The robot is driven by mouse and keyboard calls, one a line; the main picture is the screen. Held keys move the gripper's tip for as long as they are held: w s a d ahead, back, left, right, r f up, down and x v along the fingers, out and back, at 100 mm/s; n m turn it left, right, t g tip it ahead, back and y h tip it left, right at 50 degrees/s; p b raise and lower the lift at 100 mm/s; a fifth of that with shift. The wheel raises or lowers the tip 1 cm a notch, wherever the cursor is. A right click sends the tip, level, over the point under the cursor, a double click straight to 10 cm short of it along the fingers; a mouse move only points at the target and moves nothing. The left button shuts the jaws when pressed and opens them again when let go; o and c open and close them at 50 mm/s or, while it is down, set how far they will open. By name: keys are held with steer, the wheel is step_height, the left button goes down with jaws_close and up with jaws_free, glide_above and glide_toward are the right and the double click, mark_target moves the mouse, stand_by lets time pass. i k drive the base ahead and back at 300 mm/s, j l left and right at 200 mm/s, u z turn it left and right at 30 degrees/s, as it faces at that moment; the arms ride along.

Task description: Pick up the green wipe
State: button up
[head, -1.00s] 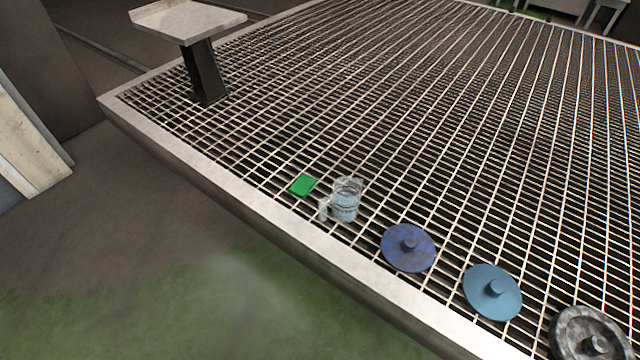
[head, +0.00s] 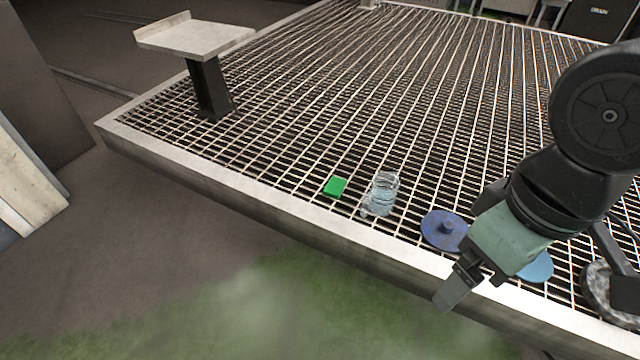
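The green wipe (head: 335,187) lies flat on the metal grating (head: 290,150), near its front edge. My gripper (head: 452,292) hangs at the front rim, to the right of and nearer than the wipe, pointing down and left. It is well apart from the wipe. Its fingers are seen from the side, and I cannot tell whether they are open.
A blue-purple lid (head: 443,230) lies right of the jug. A pale pedestal (head: 195,38) stands at back left. The grating left of the wipe is clear.

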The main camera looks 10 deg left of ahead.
mark_target(335, 185)
steer(key=u, duration=0.55)
steer(key=i+j+z, duration=0.3)
steer(key=i+j, duration=0.25)
steer(key=i+j+z, duration=0.3)
steer(key=i+j, duration=0.3)
steer(key=j, duration=0.15)
